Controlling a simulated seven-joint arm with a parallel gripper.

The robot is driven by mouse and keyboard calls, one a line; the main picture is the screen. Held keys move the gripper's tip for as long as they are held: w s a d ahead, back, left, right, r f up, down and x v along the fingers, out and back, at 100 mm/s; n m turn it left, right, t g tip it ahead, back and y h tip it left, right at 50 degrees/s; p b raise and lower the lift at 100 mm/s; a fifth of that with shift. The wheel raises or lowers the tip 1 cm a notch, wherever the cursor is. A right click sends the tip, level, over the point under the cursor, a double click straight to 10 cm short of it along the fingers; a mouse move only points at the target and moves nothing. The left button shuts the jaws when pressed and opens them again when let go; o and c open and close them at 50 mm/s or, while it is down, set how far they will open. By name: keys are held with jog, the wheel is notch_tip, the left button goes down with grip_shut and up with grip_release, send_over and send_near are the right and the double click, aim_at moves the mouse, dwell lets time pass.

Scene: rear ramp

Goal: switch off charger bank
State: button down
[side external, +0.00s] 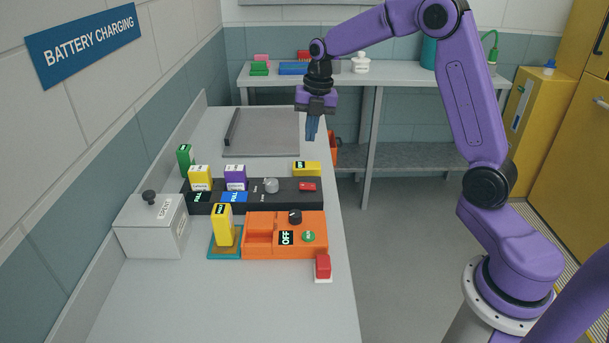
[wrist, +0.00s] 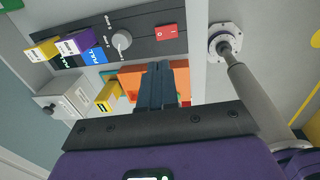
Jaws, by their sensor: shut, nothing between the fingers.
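The charger bank (side external: 245,199) is a black strip on the bench with a yellow battery (side external: 199,178) and a purple battery (side external: 236,177) standing in it. A grey dial (side external: 271,185) and a red rocker switch (side external: 307,186) sit toward its right end. The wrist view also shows the dial (wrist: 121,40) and the red switch (wrist: 170,31), which has marks on its face. A blue panel by the purple battery reads FULL. My gripper (side external: 312,137) is shut and empty, above the bench's right edge and behind the bank, apart from the switch.
An orange unit (side external: 264,221) with an OFF display, black knob and green button stands in front of the bank. A red button (side external: 322,267) is beside it. A SPARES box (side external: 150,232) stands left. A grey tray (side external: 268,133) lies behind the bank.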

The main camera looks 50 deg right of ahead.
aim_at(304, 185)
jog(key=f, duration=0.9)
jog(key=w+a+f, duration=0.1)
jog(key=f, duration=0.3)
jog(key=shift+a+f, duration=0.1)
jog(key=shift+f, duration=0.25)
jog(key=shift+w, duration=0.1)
jog(key=shift+a+f, duration=0.15)
jog(key=shift+f, duration=0.1)
jog(key=shift+s+d+r, duration=0.15)
jog(key=shift+s+d, duration=0.45)
jog(key=shift+d, duration=0.05)
jog(key=shift+r, duration=0.15)
